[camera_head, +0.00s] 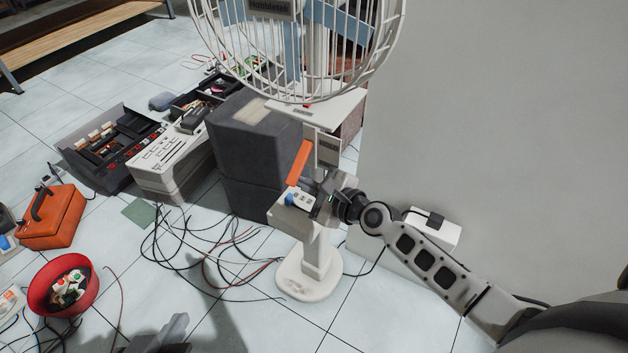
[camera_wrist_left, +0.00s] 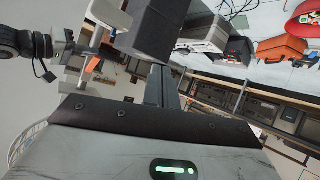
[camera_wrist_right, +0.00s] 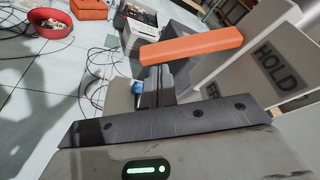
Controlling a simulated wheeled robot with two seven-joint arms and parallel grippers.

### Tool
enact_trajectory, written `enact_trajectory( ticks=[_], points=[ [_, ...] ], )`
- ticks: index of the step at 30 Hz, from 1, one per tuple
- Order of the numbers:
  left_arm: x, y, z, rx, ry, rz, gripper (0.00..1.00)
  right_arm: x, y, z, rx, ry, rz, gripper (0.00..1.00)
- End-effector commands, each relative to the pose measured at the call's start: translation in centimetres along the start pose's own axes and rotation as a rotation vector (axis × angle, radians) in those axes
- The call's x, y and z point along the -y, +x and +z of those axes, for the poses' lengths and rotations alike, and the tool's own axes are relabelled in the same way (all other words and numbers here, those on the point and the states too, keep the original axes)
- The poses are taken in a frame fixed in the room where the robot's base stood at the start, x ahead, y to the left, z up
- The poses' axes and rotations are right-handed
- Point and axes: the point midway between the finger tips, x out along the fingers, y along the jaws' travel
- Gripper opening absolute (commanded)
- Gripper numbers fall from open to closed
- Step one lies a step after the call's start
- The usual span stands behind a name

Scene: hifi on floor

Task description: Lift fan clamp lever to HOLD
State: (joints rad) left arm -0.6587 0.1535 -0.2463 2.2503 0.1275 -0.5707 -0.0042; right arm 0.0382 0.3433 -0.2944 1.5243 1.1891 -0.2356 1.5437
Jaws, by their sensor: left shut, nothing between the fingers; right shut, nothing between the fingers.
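The white fan (camera_head: 300,265) stands on the floor, its round cage at the top of the head view. Its orange clamp lever (camera_head: 298,160) sticks out from the post; it also shows in the right wrist view (camera_wrist_right: 190,45). A dark HOLD label (camera_wrist_right: 277,65) is on the white panel beside the lever. My right gripper (camera_head: 318,196) is shut and empty, at the post just below the lever; its fingers appear below the lever in the right wrist view (camera_wrist_right: 160,84). Whether they touch it I cannot tell. My left gripper (camera_head: 172,332) is shut and empty, low in the head view, away from the fan.
Dark grey boxes (camera_head: 245,150) stand close behind the fan, left of it. Loose cables (camera_head: 200,255) lie on the floor. A red bowl (camera_head: 63,285) and an orange toolbox (camera_head: 53,217) are at the left. A plain wall (camera_head: 500,120) closes off the right.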

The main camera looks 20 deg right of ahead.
Motion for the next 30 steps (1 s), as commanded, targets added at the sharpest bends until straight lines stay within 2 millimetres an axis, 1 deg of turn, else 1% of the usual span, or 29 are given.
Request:
enact_trajectory(
  ticks=[1,4,16,20,23,25,26,28,30],
  points=[
    [0.0,-0.5,-0.5,-0.006,0.000,-0.004,0.00,0.1,-0.2,0.5,0.001,0.002,-0.001,0.00],
    [0.0,-0.8,-0.8,-0.016,0.001,-0.008,0.00,0.1,-0.3,0.7,0.000,0.001,-0.001,0.00],
    [0.1,-0.8,-0.9,-0.021,0.002,-0.010,0.00,0.0,-0.3,0.7,0.000,0.002,0.000,0.00],
    [0.0,-1.1,-1.3,-0.024,0.005,-0.011,0.00,0.0,-0.4,1.0,0.000,0.017,0.005,0.00],
    [0.0,-1.5,-2.1,-0.035,0.010,-0.017,0.00,0.1,-0.5,1.4,0.000,0.046,0.016,0.00],
    [0.1,-2.1,-3.0,-0.051,0.015,-0.024,0.00,0.1,-0.6,1.7,0.000,0.077,0.027,0.00],
    [0.1,-2.5,-3.4,-0.061,0.017,-0.028,0.00,0.2,-0.7,1.9,0.000,0.093,0.032,0.00],
    [0.2,-4.0,-4.7,-0.088,0.015,-0.042,0.00,0.2,-0.8,2.4,0.000,0.137,0.047,0.00],
    [0.1,-4.5,-5.1,-0.083,0.007,-0.045,0.00,0.3,-1.0,2.9,0.000,0.187,0.064,0.00]
  ],
)
